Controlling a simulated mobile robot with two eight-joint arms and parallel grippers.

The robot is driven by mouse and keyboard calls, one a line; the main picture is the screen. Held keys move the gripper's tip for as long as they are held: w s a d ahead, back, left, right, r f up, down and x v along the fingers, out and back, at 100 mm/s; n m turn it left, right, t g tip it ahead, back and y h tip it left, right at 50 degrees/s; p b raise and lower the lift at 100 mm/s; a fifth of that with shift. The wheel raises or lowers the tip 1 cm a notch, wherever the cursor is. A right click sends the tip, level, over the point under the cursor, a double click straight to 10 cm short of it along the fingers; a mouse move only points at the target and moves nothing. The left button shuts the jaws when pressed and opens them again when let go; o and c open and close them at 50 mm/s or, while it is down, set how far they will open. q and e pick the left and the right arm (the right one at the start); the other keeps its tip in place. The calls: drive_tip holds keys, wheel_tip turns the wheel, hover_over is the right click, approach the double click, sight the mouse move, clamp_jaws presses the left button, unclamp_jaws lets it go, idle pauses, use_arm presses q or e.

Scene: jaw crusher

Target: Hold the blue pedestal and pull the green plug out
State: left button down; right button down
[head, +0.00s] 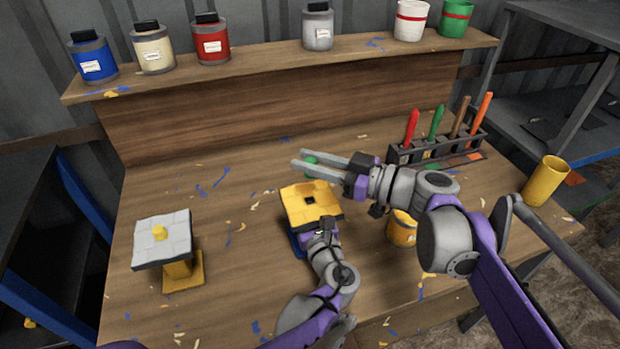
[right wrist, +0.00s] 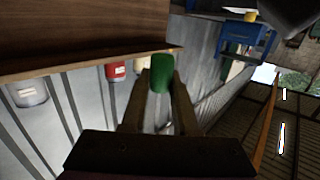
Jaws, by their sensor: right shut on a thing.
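The green plug (head: 311,159) is between the fingers of my right gripper (head: 318,165), behind the yellow top and clear of the hole. In the right wrist view the green plug (right wrist: 161,74) stands between the two fingers, which are shut on it.
A grey-topped pedestal (head: 150,247) with a yellow plug stands at left. A yellow can (head: 402,229) is right of the blue pedestal. A tool rack (head: 444,151) and a yellow cup (head: 545,181) are at right. Paint jars line the back shelf (head: 270,62).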

use_arm(q)
drive_tip(key=shift+c, duration=0.8)
unclamp_jaws()
drive_tip(key=shift+s, duration=0.1)
drive_tip(key=v, duration=1.1)
drive_tip(key=shift+s+d, duration=0.1)
drive_tip(key=shift+s, duration=0.25)
drive_tip(key=shift+s, duration=0.1)
